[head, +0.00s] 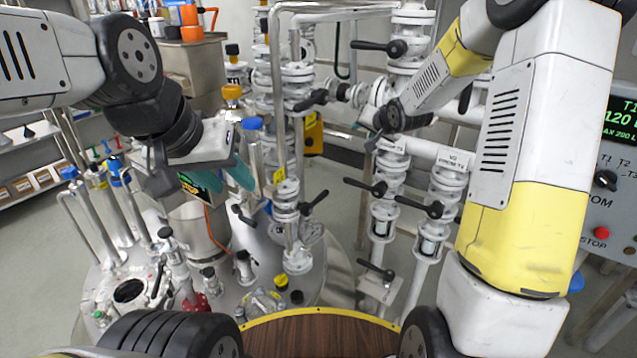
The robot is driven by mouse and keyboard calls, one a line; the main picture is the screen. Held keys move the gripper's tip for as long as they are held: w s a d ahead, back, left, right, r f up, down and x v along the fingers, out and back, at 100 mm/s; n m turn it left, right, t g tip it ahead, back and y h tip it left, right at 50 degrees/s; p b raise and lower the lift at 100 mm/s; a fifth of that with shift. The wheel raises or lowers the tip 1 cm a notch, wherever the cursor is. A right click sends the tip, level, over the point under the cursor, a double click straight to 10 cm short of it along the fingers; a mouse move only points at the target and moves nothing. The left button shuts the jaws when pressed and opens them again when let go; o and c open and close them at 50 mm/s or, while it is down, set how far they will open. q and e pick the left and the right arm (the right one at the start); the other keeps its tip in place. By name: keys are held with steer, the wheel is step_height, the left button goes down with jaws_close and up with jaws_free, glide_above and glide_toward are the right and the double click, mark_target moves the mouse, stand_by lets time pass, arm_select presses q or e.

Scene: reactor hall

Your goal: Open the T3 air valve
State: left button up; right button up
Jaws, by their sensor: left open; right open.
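Several white flanged valves with black lever handles stand on the pipework. I cannot read which one is the T3 air valve. One black lever (380,47) is at the upper middle, and another (312,100) is on the pipe left of my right gripper. More levers (366,187) (422,207) sit on two vertical lines below, with another (376,270) lower down. My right gripper (371,138) is open, close to the white pipework in the picture; contact cannot be told. My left gripper (236,176) is open with teal fingertips, left of the central pipes, appearing empty.
A round steel vessel lid (130,291) with several fittings fills the lower left. A control panel (610,185) with a red stop button stands at the right. Shelves (30,180) are at the far left. Grey floor (340,185) shows between the pipes.

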mark_target(314, 201)
steer(key=w+a+f+m+t+y, duration=0.1)
steer(key=w+a+f+m+y, duration=0.2)
steer(key=f, duration=0.7)
steer(key=w+a+f+m+t+y, duration=0.1)
steer(key=w+a+f+t+y, duration=0.2)
steer(key=f, duration=0.8)
steer(key=s+a+f+m+t+y, duration=0.25)
steer(key=f+m, duration=0.25)
steer(key=f, duration=0.4)
steer(key=w+a+r+g, duration=0.1)
steer(key=w+a, duration=0.4)
steer(key=w, duration=0.1)
steer(key=shift+w+r, duration=0.25)
steer(key=shift+w, duration=0.05)
steer(key=shift+h, duration=0.25)
jaws_close()
